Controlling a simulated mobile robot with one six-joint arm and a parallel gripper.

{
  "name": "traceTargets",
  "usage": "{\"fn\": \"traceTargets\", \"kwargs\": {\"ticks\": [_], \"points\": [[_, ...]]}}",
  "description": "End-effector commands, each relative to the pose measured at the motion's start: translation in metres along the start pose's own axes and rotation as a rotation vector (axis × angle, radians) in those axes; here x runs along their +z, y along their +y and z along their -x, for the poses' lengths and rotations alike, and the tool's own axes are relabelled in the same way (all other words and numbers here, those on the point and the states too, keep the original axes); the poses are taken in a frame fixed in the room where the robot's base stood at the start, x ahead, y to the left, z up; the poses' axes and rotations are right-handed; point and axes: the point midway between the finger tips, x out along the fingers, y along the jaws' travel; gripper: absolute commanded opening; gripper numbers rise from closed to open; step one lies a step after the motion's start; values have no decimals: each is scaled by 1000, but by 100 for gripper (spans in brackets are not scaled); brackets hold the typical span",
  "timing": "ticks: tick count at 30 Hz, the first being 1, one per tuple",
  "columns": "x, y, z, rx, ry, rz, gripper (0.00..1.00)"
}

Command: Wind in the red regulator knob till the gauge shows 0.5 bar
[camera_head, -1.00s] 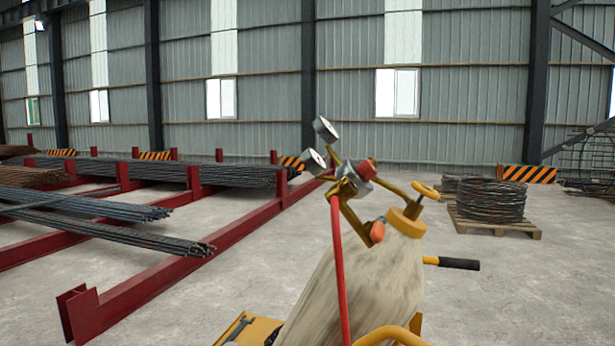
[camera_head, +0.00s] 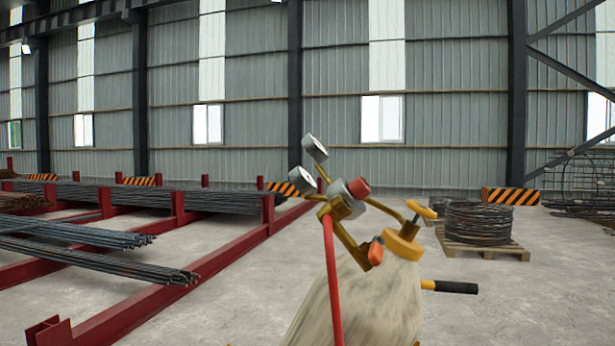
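The red regulator knob (camera_head: 358,188) sits on a grey regulator body (camera_head: 342,195) with brass fittings, above a pale, scuffed gas cylinder (camera_head: 362,300) that looks tilted in the picture. Two round gauges stand up at the left of the regulator: an upper gauge (camera_head: 315,147) and a lower gauge (camera_head: 302,180). Both are seen edge-on, so their readings cannot be made out. A second, orange-red knob (camera_head: 375,252) is lower down, near the cylinder's yellow collar (camera_head: 403,243). A red hose (camera_head: 333,285) runs down from the regulator. My gripper is not in view.
A yellow valve handle (camera_head: 421,209) and a black-gripped bar (camera_head: 456,287) stick out right of the cylinder. Red racks (camera_head: 150,290) with bundled rebar (camera_head: 85,255) fill the left. A wire coil (camera_head: 478,222) on a pallet (camera_head: 482,246) stands at the right. The right foreground floor is clear.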

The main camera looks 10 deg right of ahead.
Motion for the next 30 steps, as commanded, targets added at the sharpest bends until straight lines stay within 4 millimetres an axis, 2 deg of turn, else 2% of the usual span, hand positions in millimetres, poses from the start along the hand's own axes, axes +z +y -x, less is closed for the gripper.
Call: {"fn": "traceTargets", "kwargs": {"ticks": [8, 12, 24, 27, 30], "points": [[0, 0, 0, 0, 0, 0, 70], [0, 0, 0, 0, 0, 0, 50], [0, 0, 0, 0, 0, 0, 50], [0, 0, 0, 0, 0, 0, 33], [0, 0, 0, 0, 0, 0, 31]]}}
